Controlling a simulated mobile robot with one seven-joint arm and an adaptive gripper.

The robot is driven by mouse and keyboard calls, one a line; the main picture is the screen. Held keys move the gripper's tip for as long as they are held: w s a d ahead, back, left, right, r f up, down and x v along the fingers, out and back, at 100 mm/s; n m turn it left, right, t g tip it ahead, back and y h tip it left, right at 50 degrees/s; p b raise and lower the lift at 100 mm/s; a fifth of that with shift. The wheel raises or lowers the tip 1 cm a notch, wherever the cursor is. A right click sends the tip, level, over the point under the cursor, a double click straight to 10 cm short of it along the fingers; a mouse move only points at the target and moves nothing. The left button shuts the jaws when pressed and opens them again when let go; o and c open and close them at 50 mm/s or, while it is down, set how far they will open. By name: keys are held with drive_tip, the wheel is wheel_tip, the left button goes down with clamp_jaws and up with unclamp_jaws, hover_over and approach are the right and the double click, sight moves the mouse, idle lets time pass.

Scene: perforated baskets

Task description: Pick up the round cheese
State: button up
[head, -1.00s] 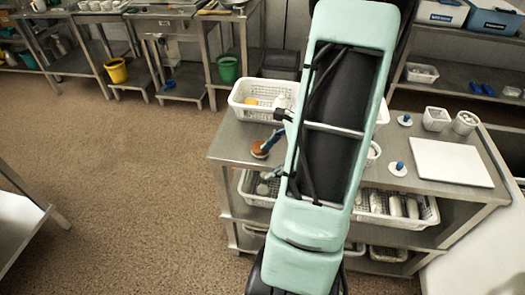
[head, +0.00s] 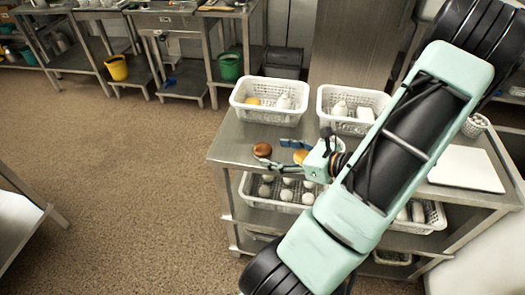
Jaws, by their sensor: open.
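A yellow-orange rounded thing (head: 300,156), which may be the round cheese, shows on the steel table right by my gripper. It is partly covered by the gripper, and I cannot tell if they touch. A brown round thing (head: 262,150) lies just left of it, near the table's left edge. My gripper (head: 274,153) is open, with its fingers pointing left toward the brown thing. Another yellow thing (head: 253,101) lies in the left white perforated basket (head: 262,117), so which one is the cheese is unclear.
The right perforated basket (head: 348,128) holds white items. A white board (head: 467,168) lies at the table's right. A lower shelf basket (head: 262,196) holds several pale round items. My arm crosses the right of the table and hides part of it. Floor at left is clear.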

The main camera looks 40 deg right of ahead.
sight(268, 151)
drive_tip(key=x, duration=0.6)
drive_tip(key=shift+w+d+f, duration=0.15)
drive_tip(key=shift+w+f, duration=0.1)
drive_tip(key=shift+c, duration=0.2)
drive_tip(key=c, duration=1.3)
